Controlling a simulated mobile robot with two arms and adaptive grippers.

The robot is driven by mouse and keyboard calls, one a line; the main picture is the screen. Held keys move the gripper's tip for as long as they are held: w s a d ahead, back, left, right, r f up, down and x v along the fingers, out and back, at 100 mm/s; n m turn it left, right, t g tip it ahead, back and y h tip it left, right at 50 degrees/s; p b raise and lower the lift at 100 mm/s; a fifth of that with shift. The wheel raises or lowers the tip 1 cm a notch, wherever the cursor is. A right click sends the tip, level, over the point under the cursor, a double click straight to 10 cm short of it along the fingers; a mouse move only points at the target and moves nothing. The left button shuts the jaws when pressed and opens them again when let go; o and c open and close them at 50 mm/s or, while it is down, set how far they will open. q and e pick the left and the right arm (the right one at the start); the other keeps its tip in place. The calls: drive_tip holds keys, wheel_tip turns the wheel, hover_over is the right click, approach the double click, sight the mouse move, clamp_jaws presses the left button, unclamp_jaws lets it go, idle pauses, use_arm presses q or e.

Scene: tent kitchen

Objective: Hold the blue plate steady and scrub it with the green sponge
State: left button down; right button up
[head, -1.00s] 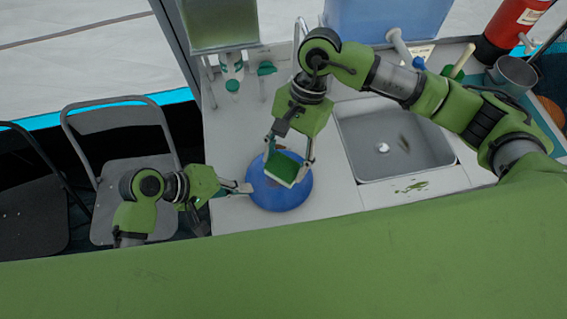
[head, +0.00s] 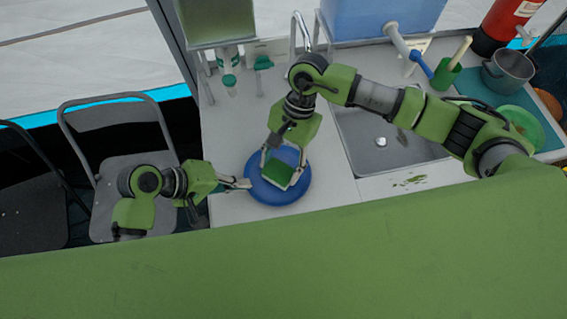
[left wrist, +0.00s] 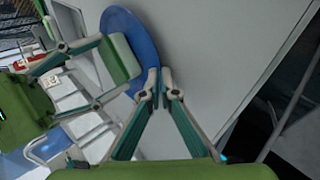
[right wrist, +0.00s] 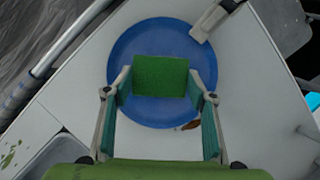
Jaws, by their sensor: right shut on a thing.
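The blue plate (head: 297,190) lies on the white counter, left of the sink. My right gripper (head: 283,164) is shut on the green sponge (head: 278,174), over the middle of the plate. In the right wrist view the sponge (right wrist: 160,76) lies between the two fingers over the plate (right wrist: 150,40); whether it touches is hard to tell. A small brown stain (right wrist: 187,126) shows near the plate's edge. My left gripper (head: 246,184) is at the plate's left rim. In the left wrist view its fingertips (left wrist: 160,80) close together at the rim.
The sink (head: 385,145) is right of the plate, partly behind my right arm. A green cup (head: 445,74), a metal pot (head: 508,70) and a green plate (head: 522,124) stand at the right. Bare counter lies around the plate.

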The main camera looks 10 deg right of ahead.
drive_tip(key=shift+w+a+f, duration=0.2)
drive_tip(key=shift+w+a, duration=0.05)
drive_tip(key=shift+w, duration=0.1)
drive_tip(key=shift+w+a+r, duration=0.1)
drive_tip(key=shift+w+a, duration=0.3)
drive_tip(key=shift+w, duration=0.35)
drive_tip(key=shift+s+d, duration=0.15)
drive_tip(key=shift+s, duration=0.05)
drive_tip(key=s, duration=0.1)
drive_tip(key=s+d, duration=0.1)
drive_tip(key=s, duration=0.1)
drive_tip(key=shift+d, duration=0.3)
drive_tip(key=shift+w+a, duration=0.15)
drive_tip(key=shift+w, duration=0.2)
drive_tip(key=w, duration=0.1)
drive_tip(key=w+a, duration=0.1)
drive_tip(key=shift+w+a, duration=0.3)
drive_tip(key=shift+w, duration=0.1)
drive_tip(key=shift+s+d, duration=0.5)
drive_tip(key=shift+s, duration=0.4)
drive_tip(key=shift+s+d, duration=0.45)
drive_tip(key=shift+s, duration=0.4)
drive_tip(key=shift+w+r, duration=0.1)
drive_tip(key=shift+r, duration=3.85)
drive_tip(key=shift+f, duration=0.15)
